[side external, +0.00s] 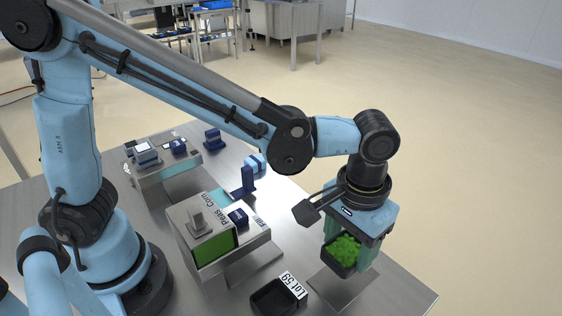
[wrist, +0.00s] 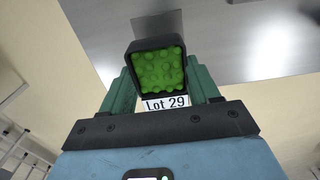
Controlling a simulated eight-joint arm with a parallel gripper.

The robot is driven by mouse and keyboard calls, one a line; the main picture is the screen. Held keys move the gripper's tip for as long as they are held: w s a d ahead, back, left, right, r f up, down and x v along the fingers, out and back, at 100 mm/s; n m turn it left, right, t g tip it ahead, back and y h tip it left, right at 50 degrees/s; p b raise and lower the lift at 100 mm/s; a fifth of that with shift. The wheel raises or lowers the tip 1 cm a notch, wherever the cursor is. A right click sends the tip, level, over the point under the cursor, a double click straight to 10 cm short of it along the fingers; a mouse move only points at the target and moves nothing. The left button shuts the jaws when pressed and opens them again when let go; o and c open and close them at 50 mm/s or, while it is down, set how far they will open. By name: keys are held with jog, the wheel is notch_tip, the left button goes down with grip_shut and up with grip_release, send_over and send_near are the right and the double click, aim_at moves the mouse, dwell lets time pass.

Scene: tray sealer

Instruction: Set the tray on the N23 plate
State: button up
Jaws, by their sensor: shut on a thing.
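My gripper (side external: 350,256) is shut on a small black tray (side external: 337,268) filled with green peas. The tray hangs between the teal fingers, above the right part of the steel table. In the wrist view the tray (wrist: 132,74) shows its pea-filled top, with a white "Lot 29" label at its near edge, between the fingers of my gripper (wrist: 161,88). A flat grey square plate (side external: 343,294) lies on the table below the tray. No N23 mark is readable, and I cannot tell whether this is the N23 plate.
Another black tray (side external: 266,301), labelled "Lot 59", stands left of the grey plate. A dispenser (side external: 211,232) marked "Peas" and "Corn" with a green front stands behind it. A blue stand (side external: 244,183) and a second machine (side external: 160,165) are farther back. The table's right corner is clear.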

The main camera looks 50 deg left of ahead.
aim_at(339, 282)
jog(key=shift+f, duration=3.5)
jog(key=shift+f, duration=0.2)
jog(key=o, duration=1.2)
jog(key=shift+r, duration=4)
jog(key=shift+a, duration=0.1)
